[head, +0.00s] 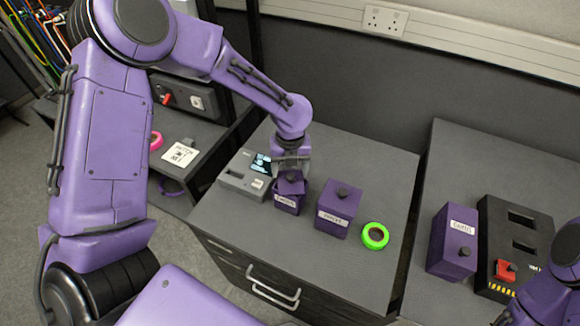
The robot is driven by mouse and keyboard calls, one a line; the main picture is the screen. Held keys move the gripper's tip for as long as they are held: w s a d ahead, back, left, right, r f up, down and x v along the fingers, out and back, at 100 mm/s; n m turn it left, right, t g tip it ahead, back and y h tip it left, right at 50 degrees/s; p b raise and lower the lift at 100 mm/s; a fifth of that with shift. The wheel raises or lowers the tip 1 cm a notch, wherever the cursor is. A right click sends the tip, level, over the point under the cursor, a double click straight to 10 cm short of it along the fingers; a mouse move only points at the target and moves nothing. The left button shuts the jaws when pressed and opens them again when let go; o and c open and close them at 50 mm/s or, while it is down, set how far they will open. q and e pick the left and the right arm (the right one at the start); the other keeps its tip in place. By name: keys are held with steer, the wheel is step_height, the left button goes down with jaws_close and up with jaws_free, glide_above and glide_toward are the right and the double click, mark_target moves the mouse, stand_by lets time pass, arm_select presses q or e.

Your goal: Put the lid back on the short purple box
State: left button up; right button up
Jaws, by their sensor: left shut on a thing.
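The short purple box (287,205), with a white label on its front, stands on the grey cabinet top. My left gripper (291,170) points down right over it and is shut on a purple lid (292,186). The lid is at the box's top and looks slightly tilted. I cannot tell whether it rests on the rim or hangs just above it. The gripper hides the lid's knob. My right arm shows at the lower right corner, with its gripper out of the picture.
A larger purple box (338,209) with a black knob stands close to the right, then a green tape roll (375,236). A grey device (244,174) with a screen is close to the left. On the right cabinet are a labelled purple box (453,239) and a black panel (513,243).

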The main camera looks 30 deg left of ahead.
arm_select(q)
steer(key=shift+p, duration=0.45)
steer(key=shift+f, duration=0.15)
stand_by(0.9)
steer(key=shift+p, duration=0.6)
stand_by(0.3)
steer(key=o, duration=1.1)
steer(key=shift+c, duration=0.2)
